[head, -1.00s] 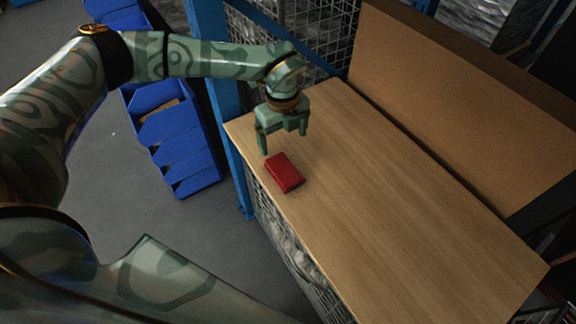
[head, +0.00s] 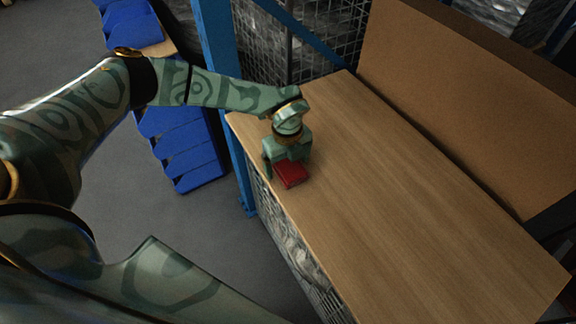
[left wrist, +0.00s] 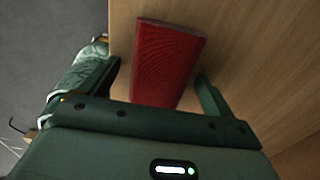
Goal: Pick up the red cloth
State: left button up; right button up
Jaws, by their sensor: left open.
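The red cloth (head: 291,175) is a folded, flat block lying on the wooden table near its left edge. My left gripper (head: 285,168) is right over it in the head view and hides part of it. In the left wrist view the cloth (left wrist: 167,62) reaches in between the two fingers of the gripper (left wrist: 160,85). The fingers stand apart on either side of it, and the gripper is open. I cannot tell whether the fingers touch the cloth. My right gripper is in neither view.
The wooden table (head: 400,210) is bare to the right of the cloth. A brown panel (head: 455,95) stands along its far side. A blue post (head: 217,75) and wire mesh (head: 262,50) border its left end. Blue bins (head: 190,150) are stacked on the left.

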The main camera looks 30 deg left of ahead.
aim_at(287, 163)
pick_arm(q)
jog(key=shift+r, duration=0.1)
jog(key=c, duration=1.1)
jog(key=shift+o, duration=0.2)
jog(key=shift+r+p, duration=0.3)
jog(key=shift+r, duration=0.2)
notch_tip(287, 163, up, 3)
jog(key=shift+s+r+p, duration=0.1)
jog(key=shift+s+p, duration=0.05)
jog(key=shift+p, duration=0.65)
jog(key=s+r+p, duration=0.1)
jog(key=r, duration=0.1)
jog(key=s+r+p, duration=0.1)
jog(key=s+r, duration=0.1)
jog(key=shift+s+a+r+p, duration=0.15)
jog(key=shift+s+r+p, duration=0.05)
jog(key=shift+s+p, duration=0.1)
jog(key=s+r+p, duration=0.2)
jog(key=s+r, duration=0.2)
jog(key=s, duration=0.6)
jog(key=shift+a+r, duration=0.2)
jog(key=shift+a, duration=0.05)
jog(key=shift+o, duration=0.5)
jog(key=shift+s, duration=0.1)
